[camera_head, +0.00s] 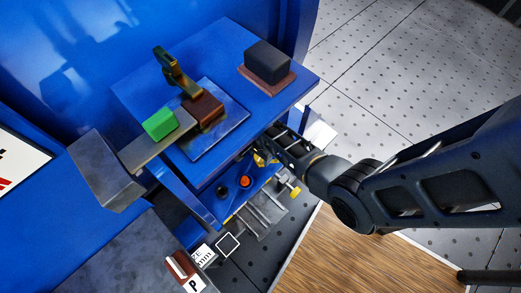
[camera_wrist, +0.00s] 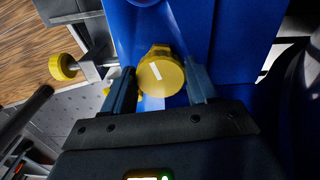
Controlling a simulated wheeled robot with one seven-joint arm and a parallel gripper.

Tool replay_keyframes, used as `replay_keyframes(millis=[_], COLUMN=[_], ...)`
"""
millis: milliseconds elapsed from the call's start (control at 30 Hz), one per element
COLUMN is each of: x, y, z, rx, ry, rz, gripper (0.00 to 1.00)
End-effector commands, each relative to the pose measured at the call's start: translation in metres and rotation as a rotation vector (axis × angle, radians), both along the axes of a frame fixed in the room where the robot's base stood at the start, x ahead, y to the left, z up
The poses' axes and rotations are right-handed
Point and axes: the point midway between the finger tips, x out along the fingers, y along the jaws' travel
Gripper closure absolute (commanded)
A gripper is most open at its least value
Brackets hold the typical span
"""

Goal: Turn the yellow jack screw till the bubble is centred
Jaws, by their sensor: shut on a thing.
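In the wrist view a round yellow knob (camera_wrist: 161,74), with a short white mark on its face, sits between the two fingers of my gripper (camera_wrist: 160,70). My gripper is shut on this yellow jack screw. In the head view my gripper (camera_head: 271,150) reaches in under the front right edge of the blue table, and only a bit of yellow (camera_head: 260,159) shows beside it. I cannot make out a bubble in either view.
A second yellow knob (camera_head: 295,191) sticks out at the lower right, also seen in the wrist view (camera_wrist: 63,66). A black knob (camera_head: 222,191) and an orange knob (camera_head: 245,181) are close by. The blue table (camera_head: 140,95) bears a green block (camera_head: 160,124) and a dark block (camera_head: 267,62).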

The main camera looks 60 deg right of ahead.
Motion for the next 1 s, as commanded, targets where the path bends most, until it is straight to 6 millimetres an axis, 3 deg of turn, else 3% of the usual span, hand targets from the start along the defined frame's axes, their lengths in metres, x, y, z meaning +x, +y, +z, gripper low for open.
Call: replay_keyframes(millis=[1000], x=[0.0035], y=[-0.0017], z=[-0.0008], rx=[0.001], ry=[0.0], rz=[-0.902], gripper=[0.72])
